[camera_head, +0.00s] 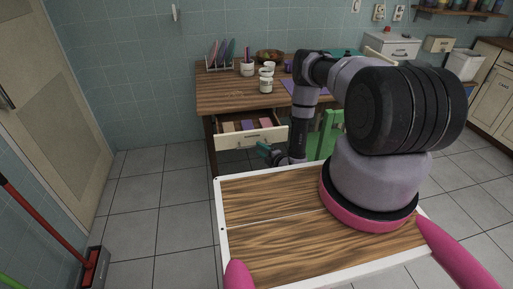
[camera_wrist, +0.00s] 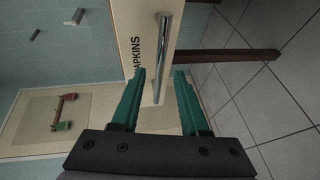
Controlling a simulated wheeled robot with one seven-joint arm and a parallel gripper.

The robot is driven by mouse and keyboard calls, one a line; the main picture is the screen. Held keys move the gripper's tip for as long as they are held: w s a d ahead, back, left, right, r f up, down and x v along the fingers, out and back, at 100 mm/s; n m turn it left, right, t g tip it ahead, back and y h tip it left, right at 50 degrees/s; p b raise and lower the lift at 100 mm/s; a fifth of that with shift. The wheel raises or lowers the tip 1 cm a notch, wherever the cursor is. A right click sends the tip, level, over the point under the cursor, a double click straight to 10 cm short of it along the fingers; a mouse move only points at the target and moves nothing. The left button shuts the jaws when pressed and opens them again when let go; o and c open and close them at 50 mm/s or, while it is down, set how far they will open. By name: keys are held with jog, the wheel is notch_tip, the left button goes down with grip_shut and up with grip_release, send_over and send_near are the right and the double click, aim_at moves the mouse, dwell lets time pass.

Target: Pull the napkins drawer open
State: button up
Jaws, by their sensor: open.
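The napkins drawer (camera_head: 262,138) stands pulled out from under the wooden table in the head view, with several coloured folded stacks showing inside. In the wrist view its pale front (camera_wrist: 143,20) carries the partly hidden lettering "NAPKINS" and a long metal bar handle (camera_wrist: 163,45). My gripper (camera_wrist: 160,73) has its teal fingers apart, one on each side of the handle's lower part in the picture. I cannot tell if either finger touches the handle. In the head view my gripper (camera_head: 270,154) is low in front of the drawer, partly hidden by my arm.
The wooden table (camera_head: 225,97) carries white cups (camera_head: 266,86), a bowl (camera_head: 270,57) and a rack (camera_head: 220,62) of coloured things. A green chair (camera_head: 328,135) stands right of the drawer. Tiled floor (camera_head: 165,185) is clear to the left; a red broom (camera_head: 95,265) is at far left.

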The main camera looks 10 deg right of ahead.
jog(key=v, duration=0.6)
jog(key=shift+s, duration=0.25)
jog(key=shift+w+d+r, duration=0.1)
jog(key=shift+r, duration=0.05)
jog(key=w+d+r+m+g+h, duration=0.1)
jog(key=w+d+r+m+h, duration=0.15)
jog(key=w+r, duration=0.6)
jog(key=w+d+r+m+h, duration=0.1)
jog(key=w+d+r+m, duration=0.3)
jog(key=w+r, duration=0.45)
notch_tip(320, 180, up, 26)
jog(key=s+d+m+g+h, duration=0.2)
jog(key=s+d+m+h, duration=0.1)
jog(key=m, duration=0.4)
jog(key=s+a+r+m+g, duration=0.3)
jog(key=s+r+m, duration=0.4)
jog(key=s+r, duration=0.95)
jog(key=s+a+r+m+g+y, duration=0.1)
jog(key=s+a+r+m, duration=0.1)
jog(key=s, duration=0.9)
jog(key=s+a+r+m+y, duration=0.1)
jog(key=s+a+r+m, duration=0.2)
jog(key=s, duration=0.7)
jog(key=shift+s+a+g, duration=0.2)
jog(key=shift+s+g, duration=0.15)
jog(key=shift+g, duration=0.05)
